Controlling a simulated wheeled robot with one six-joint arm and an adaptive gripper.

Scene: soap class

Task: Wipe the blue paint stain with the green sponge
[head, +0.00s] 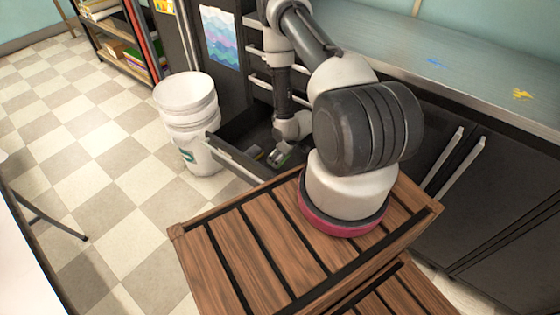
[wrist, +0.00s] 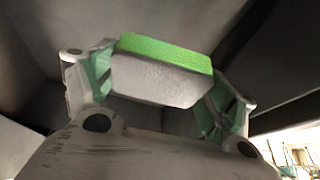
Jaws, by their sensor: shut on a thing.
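The green sponge (wrist: 165,52) has a bright green layer on a pale grey one. It sits between the two green-padded fingers of my gripper (wrist: 160,90) in the wrist view, and the gripper is shut on it. In the head view my gripper (head: 281,155) points down inside an open dark drawer (head: 232,160), and the sponge is hard to make out there. The blue paint stain (head: 437,63) is a small splash on the grey counter top at the upper right, well away from my gripper.
A yellow stain (head: 522,94) lies on the counter (head: 470,75) right of the blue one. A small greyish-yellow thing (head: 256,152) lies in the drawer beside my gripper. A white bucket (head: 190,125) stands left of the drawer. Cabinet handles (head: 462,165) stick out below the counter.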

